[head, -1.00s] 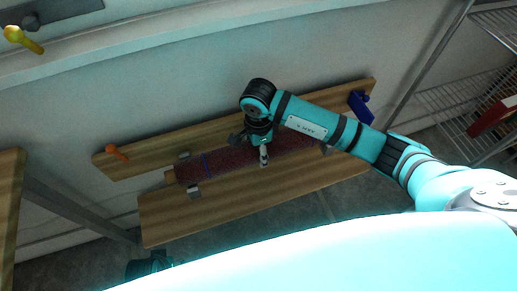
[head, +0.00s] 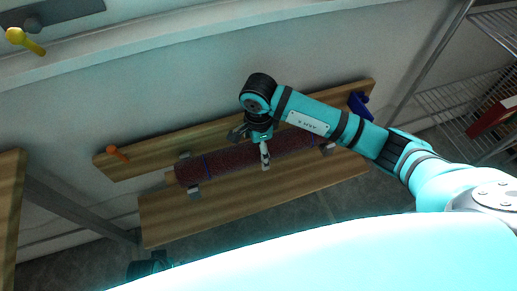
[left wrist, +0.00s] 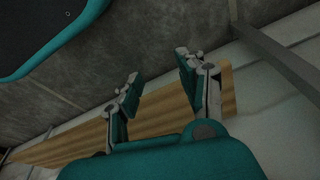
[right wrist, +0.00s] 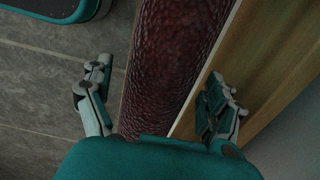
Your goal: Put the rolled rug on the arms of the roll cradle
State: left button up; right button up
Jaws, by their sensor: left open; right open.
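The rolled rug (head: 228,160), dark red with a blue band near its left end, lies lengthwise along the wooden boards. Grey arms of the roll cradle (head: 193,192) show near its left end and at its right end; the rug appears to lie between their tips. Its underside contact is hidden. My right gripper (head: 252,146) is over the rug's middle. In the right wrist view my right gripper (right wrist: 158,76) is open, with one finger on each side of the rug (right wrist: 170,60). My left gripper (left wrist: 160,68) is open and empty, away from the rug.
A wooden backboard (head: 140,150) carries an orange peg (head: 117,153) and a blue bracket (head: 359,105). A lower wooden board (head: 250,196) lies in front. A wire shelf (head: 450,110) with a red object (head: 495,116) stands at right. A yellow peg (head: 24,40) is at upper left.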

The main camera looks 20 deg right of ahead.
pick_arm(q)
jog(key=f, duration=0.1)
jog(key=s+f, duration=0.1)
jog(key=s+f+p, duration=0.1)
jog(key=f, duration=0.1)
jog(key=shift+s+a+f, duration=0.1)
pick_arm(e)
notch_tip(320, 180, up, 10)
jog(key=shift+r, duration=0.15)
